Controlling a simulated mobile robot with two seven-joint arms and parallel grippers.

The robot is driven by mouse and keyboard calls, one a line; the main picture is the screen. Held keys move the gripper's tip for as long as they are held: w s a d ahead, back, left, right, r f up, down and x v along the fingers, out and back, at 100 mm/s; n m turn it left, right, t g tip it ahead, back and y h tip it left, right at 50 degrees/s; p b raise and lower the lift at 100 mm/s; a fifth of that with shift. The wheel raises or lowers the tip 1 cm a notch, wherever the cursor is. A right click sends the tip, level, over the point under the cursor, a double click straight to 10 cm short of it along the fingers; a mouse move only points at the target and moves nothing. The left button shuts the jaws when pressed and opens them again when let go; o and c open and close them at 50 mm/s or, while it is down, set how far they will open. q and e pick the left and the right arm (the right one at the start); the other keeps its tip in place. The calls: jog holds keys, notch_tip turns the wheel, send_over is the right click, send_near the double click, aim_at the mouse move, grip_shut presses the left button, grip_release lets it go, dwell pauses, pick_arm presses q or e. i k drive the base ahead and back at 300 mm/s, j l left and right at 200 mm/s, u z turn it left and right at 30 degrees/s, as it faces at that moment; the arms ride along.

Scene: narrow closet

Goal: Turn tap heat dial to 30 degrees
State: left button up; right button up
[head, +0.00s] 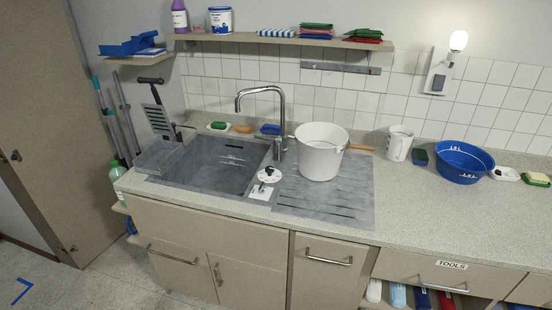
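The chrome tap (281,115) stands behind the grey sink (215,165), its spout arching left over the basin. A round white dial (269,174) with a dark knob sits at the sink's front right, between the basin and the ribbed drainboard (320,203). A small white plate or label (261,192) with a dark mark lies just in front of it. The dial's markings and its setting are too small to read. Neither of my grippers is in view.
A white pot (320,152) with a wooden handle stands on the drainboard, behind and right of the dial. A white jug (399,144) and a blue basin (461,162) stand farther right. The counter's front right (430,210) is clear. Shelves hang above.

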aim_at(268, 170)
jog(key=i+j+z, duration=0.1)
jog(key=i+j, duration=0.3)
jog(key=i+j+z, duration=0.1)
jog(key=i+j, duration=0.25)
jog(key=j, duration=0.25)
